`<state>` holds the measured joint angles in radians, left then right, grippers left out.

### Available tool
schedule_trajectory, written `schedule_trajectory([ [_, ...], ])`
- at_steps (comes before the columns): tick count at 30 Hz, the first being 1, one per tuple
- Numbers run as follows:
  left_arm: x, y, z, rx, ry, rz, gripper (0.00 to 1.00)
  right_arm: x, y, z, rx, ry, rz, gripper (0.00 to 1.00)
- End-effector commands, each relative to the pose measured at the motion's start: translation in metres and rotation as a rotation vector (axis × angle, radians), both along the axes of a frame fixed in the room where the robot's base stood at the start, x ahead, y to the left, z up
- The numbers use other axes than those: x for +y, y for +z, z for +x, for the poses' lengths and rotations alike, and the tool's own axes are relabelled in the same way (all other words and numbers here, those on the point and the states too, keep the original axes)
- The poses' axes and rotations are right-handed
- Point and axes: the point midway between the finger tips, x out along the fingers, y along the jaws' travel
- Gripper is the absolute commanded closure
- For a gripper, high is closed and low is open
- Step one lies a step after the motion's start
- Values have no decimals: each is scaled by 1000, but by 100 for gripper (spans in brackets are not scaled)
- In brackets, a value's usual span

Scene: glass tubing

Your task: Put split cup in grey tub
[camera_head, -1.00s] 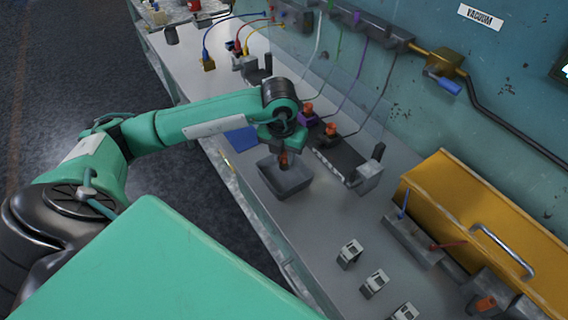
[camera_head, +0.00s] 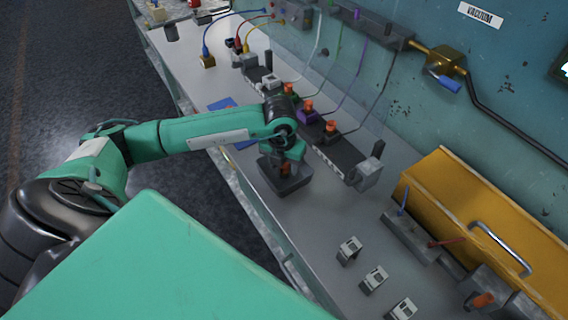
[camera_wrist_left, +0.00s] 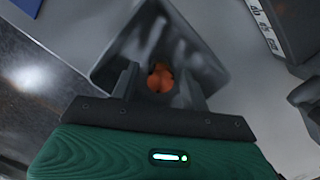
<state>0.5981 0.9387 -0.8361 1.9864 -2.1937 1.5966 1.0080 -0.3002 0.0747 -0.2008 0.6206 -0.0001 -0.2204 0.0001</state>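The split cup, an orange piece, shows between my left fingers in the left wrist view (camera_wrist_left: 160,78) and low under the gripper in the head view (camera_head: 285,169). The grey tub (camera_head: 276,187) stands on the bench below it and also surrounds it in the left wrist view (camera_wrist_left: 112,72). My left gripper (camera_head: 287,165) points down into the tub, shut on the cup. The cup is within the tub's outline; whether it touches the tub floor I cannot tell. My right gripper is not in view.
A dark rack (camera_head: 338,156) with orange-topped pieces stands just behind the tub. A blue mat (camera_head: 222,104) lies to the left. Several small grey-white blocks (camera_head: 374,280) and a yellow case (camera_head: 480,225) are to the right. Bare bench lies right of the tub.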

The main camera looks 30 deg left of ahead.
Motion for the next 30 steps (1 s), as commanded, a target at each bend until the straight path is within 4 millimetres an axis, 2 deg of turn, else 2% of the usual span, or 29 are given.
schedule_trajectory([
  [9, 0, 5, 0, 0, 0, 0, 54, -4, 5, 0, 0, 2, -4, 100],
  [11, 0, 9, 0, -3, 0, 0, 54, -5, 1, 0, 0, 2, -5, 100],
  [24, -2, 97, -11, -4, 0, 1, 54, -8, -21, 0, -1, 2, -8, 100],
  [30, -3, 119, -14, -1, -1, 0, 54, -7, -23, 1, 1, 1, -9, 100],
])
